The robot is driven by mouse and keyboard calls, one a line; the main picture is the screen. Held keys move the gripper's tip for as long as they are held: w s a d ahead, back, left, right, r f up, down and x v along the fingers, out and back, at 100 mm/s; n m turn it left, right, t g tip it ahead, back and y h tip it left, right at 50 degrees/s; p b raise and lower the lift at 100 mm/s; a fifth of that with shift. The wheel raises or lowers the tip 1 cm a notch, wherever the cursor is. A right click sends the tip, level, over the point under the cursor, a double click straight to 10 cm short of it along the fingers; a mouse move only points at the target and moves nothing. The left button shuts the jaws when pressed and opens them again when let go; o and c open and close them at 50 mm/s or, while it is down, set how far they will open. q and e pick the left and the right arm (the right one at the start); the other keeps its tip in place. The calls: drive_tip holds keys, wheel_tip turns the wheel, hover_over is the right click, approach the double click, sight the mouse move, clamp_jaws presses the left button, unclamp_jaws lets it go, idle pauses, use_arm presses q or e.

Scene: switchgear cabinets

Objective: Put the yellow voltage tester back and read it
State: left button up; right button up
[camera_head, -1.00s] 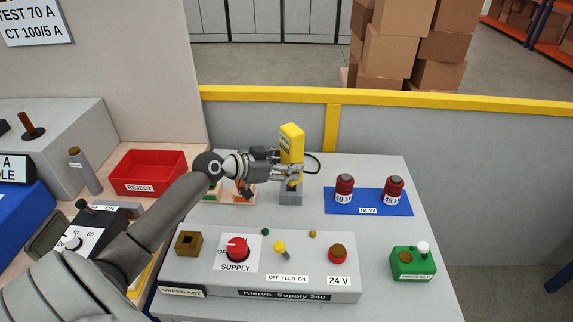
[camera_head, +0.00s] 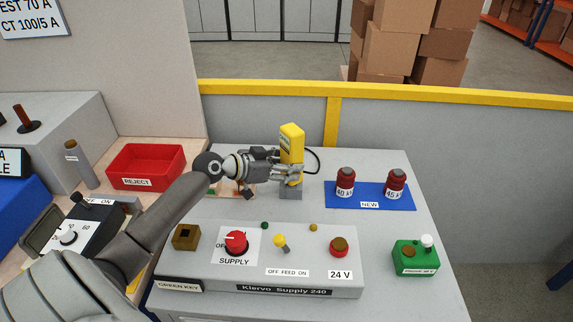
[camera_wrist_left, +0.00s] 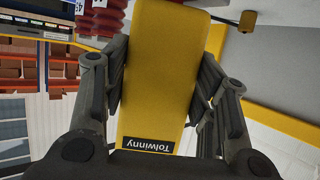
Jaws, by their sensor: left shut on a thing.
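The yellow voltage tester (camera_head: 291,142) stands upright at a grey block (camera_head: 291,193) on the table, with a black cable looping to its right. The gripper hides its lower part, so I cannot tell whether it is seated in the block. My left gripper (camera_head: 290,172) is shut on the tester from the left. In the left wrist view the tester's yellow body (camera_wrist_left: 165,75) lies between both fingers, with a label reading "Tolwinny". No reading shows in either view. My right gripper is not in view.
The supply box (camera_head: 260,262) with knobs and switches lies in front. A red reject tray (camera_head: 147,168) is at the left.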

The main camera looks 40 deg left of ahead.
use_arm(q)
drive_tip(key=shift+f+b, duration=0.4)
drive_tip(key=shift+f, duration=0.05)
drive_tip(key=o, duration=1.2)
drive_tip(key=shift+o, duration=0.2)
drive_tip(key=v, duration=1.2)
drive_tip(key=shift+d, duration=0.1)
